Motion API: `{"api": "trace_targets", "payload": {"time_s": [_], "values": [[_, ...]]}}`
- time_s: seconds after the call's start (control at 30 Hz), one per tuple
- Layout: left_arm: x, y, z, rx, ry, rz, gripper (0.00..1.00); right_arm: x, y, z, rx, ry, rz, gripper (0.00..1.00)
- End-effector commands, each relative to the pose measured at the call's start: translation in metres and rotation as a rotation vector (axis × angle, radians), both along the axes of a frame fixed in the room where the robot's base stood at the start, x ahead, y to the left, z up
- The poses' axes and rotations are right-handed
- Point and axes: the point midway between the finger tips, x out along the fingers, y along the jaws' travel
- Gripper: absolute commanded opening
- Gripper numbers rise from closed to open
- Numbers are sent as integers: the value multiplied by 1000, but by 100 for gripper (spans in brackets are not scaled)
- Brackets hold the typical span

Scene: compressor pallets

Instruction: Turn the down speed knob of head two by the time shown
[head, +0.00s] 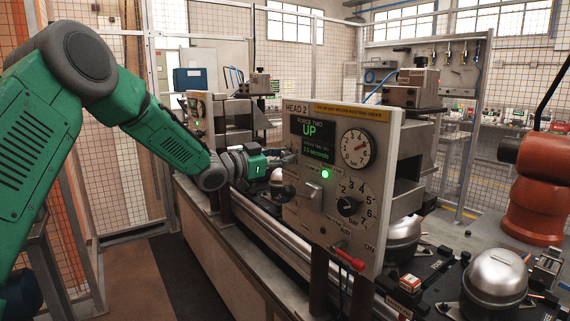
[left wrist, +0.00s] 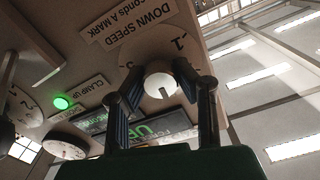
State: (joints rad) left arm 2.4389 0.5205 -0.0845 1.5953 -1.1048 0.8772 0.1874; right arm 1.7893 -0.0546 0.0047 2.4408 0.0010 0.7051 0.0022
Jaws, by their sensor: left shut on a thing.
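The grey HEAD 2 panel (head: 295,215) stands right of centre in the head view. Its display (head: 312,140) reads UP in green, with a smaller line that seems to read 15 seconds. The pale round down speed knob (left wrist: 160,86) shows in the left wrist view, beside the DOWN SPEED label (left wrist: 135,22). A slot or mark shows on its face. My left gripper (head: 286,160) reaches the panel's left edge, and its fingers are closed on both sides of the knob. My right gripper is not in view.
A green lamp (head: 326,174) is lit on the panel, near a square switch (head: 313,192), a gauge (head: 357,148) and a black dial (head: 348,206). A red-tipped lever (head: 349,259) sticks out below. Silver compressors (head: 496,275) stand at right, near an orange arm (head: 535,180).

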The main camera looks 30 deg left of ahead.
Motion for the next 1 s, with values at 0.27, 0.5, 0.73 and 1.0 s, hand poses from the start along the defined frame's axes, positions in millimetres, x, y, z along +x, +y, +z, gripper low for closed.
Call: {"api": "trace_targets", "payload": {"time_s": [0.27, 0.5, 0.73, 1.0], "values": [[-2, 1, -12, 248, -84, 0, 0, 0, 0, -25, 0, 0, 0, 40], [-2, 0, -12, 459, -173, -2, 0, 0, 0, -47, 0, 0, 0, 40], [-1, 0, -12, 656, -255, -2, 0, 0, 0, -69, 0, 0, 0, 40], [-2, 0, -12, 849, -334, -4, 0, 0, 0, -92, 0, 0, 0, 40]]}}
